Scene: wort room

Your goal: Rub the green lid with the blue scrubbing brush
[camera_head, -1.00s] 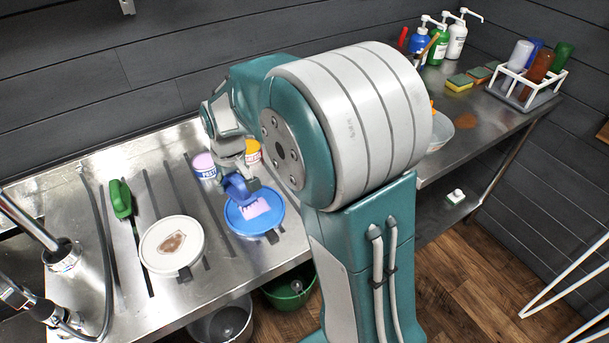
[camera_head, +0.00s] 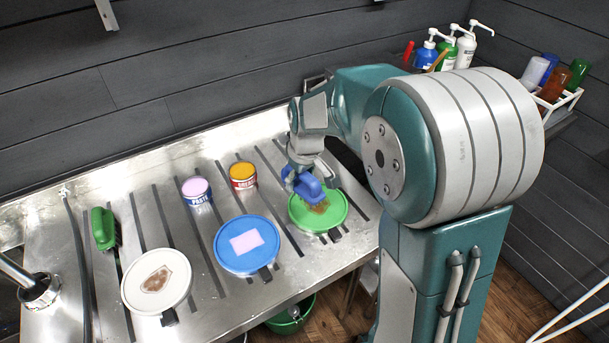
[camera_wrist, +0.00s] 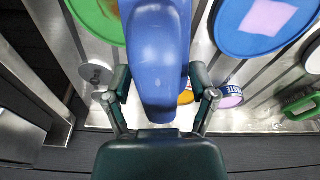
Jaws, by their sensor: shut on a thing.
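My gripper (camera_wrist: 160,88) is shut on the blue scrubbing brush (camera_wrist: 158,50), which also shows in the head view (camera_head: 308,188). The green lid (camera_head: 333,215) lies on the steel counter at the right of the row of lids. The brush is over the green lid's upper left part, beside a brown smear (camera_head: 320,206). I cannot tell whether its bristles touch the lid. In the wrist view the green lid (camera_wrist: 92,14) is partly hidden behind the brush.
A blue lid (camera_head: 226,262) with a pink patch and a white lid (camera_head: 135,292) with a brown stain lie to the left. A PASTE tin (camera_head: 199,199) and an orange-topped tin (camera_head: 243,181) stand behind. A green brush (camera_head: 103,228) lies far left.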

